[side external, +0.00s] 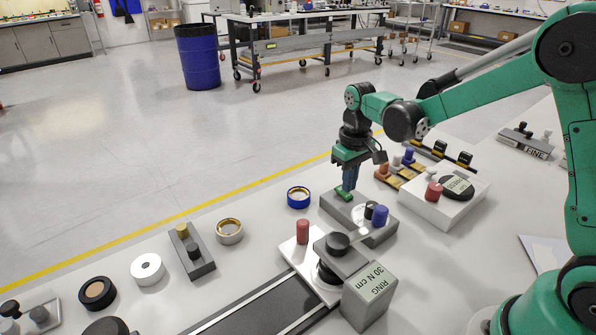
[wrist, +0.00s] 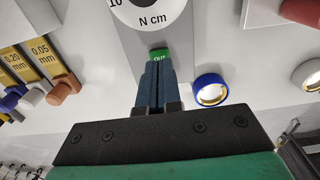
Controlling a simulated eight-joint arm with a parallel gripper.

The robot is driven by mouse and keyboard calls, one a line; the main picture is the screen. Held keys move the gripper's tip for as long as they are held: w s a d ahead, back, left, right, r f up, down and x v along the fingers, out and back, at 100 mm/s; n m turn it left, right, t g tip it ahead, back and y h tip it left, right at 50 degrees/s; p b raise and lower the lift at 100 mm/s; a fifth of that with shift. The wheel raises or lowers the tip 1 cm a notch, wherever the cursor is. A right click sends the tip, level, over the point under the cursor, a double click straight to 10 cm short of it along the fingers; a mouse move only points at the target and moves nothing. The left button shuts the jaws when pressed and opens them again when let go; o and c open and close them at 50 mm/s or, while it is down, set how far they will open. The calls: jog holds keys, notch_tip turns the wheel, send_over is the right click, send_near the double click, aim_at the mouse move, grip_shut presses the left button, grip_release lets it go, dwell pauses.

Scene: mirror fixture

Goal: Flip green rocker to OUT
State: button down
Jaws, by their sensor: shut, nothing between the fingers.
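In the wrist view my gripper (wrist: 158,66) also appears shut. The fingertips are at or very close to the rocker; I cannot tell if they touch it or which way it is tilted.
A white dial (wrist: 155,10) marked "N cm" is on the same block, with a black knob and a blue knob (side external: 380,215) beside it. A blue-rimmed ring (side external: 298,197) lies to the left. A grey block labelled "RING 30 N cm" (side external: 368,295) stands in front.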

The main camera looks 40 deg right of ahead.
aim_at(348, 196)
jog(key=shift+r, duration=2.95)
jog(key=shift+s+r, duration=0.1)
jog(key=s+a+r+t, duration=0.2)
jog(key=s+a+t, duration=0.2)
jog(key=s+t, duration=0.3)
jog(key=s, duration=0.2)
jog(key=shift+s+a+r, duration=0.25)
jog(key=shift+s+a, duration=0.1)
